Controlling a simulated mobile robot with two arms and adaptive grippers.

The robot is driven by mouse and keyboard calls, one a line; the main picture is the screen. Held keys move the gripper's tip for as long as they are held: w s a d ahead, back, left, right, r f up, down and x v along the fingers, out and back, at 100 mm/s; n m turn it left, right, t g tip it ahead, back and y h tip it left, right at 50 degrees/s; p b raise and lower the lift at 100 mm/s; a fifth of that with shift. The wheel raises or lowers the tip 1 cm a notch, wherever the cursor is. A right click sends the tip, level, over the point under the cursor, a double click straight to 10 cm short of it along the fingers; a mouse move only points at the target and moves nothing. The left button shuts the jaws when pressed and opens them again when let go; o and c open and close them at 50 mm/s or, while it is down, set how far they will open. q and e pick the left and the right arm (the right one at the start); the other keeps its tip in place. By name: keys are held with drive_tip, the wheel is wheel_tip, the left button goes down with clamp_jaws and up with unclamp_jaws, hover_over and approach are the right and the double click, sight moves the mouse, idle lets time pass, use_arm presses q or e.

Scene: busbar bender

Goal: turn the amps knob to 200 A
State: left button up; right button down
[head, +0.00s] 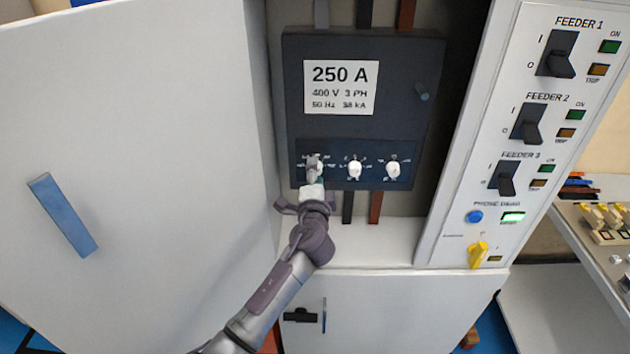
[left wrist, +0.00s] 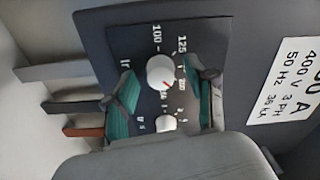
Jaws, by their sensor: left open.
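The amps knob (left wrist: 160,71) is a round white dial with a small red mark, on a dark panel with 100 and 125 printed by it. In the head view the leftmost white knob (head: 312,171) is partly hidden by my left gripper (head: 313,163). In the left wrist view the open left gripper (left wrist: 163,92) has one green-padded finger on each side of the knob, with gaps between pads and knob. The smaller scale marks are too blurred to read. My right gripper is not in view.
Two more white knobs (head: 355,169) (head: 393,169) sit to the right on the breaker (head: 425,60) marked 250 A. An open cabinet door (head: 130,130) stands at left. A feeder switch panel (head: 520,65) with a yellow handle (head: 478,254) is at right.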

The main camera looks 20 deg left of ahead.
use_arm(q)
drive_tip(key=v, duration=1.2)
drive_tip(key=shift+w, duration=0.1)
drive_tip(key=s+f+n+g+h+b, duration=0.1)
drive_tip(key=s+f+g, duration=0.25)
drive_tip(key=f, duration=0.95)
drive_tip(key=s+f+g+h, duration=0.2)
drive_tip(key=s+f, duration=0.2)
drive_tip(key=f, duration=0.8)
drive_tip(key=s+f+n+g+h+b, duration=0.1)
drive_tip(key=s+f+g, duration=0.2)
drive_tip(key=f, duration=1)
drive_tip(key=s+a+f+n+g, duration=0.3)
drive_tip(key=s+f+n+g, duration=0.15)
drive_tip(key=s+f, duration=1.35)
drive_tip(key=s+a+f+n+g, duration=0.1)
drive_tip(key=s+a+f+n, duration=0.1)
drive_tip(key=s, duration=0.8)
drive_tip(key=s+a+f+n+g+h+b, duration=0.1)
drive_tip(key=s+f+g, duration=0.1)
drive_tip(key=s, duration=0.8)
drive_tip(key=shift+s+a+f+n, duration=0.2)
drive_tip(key=shift+a+f+n, duration=0.2)
drive_tip(key=shift+f, duration=0.35)
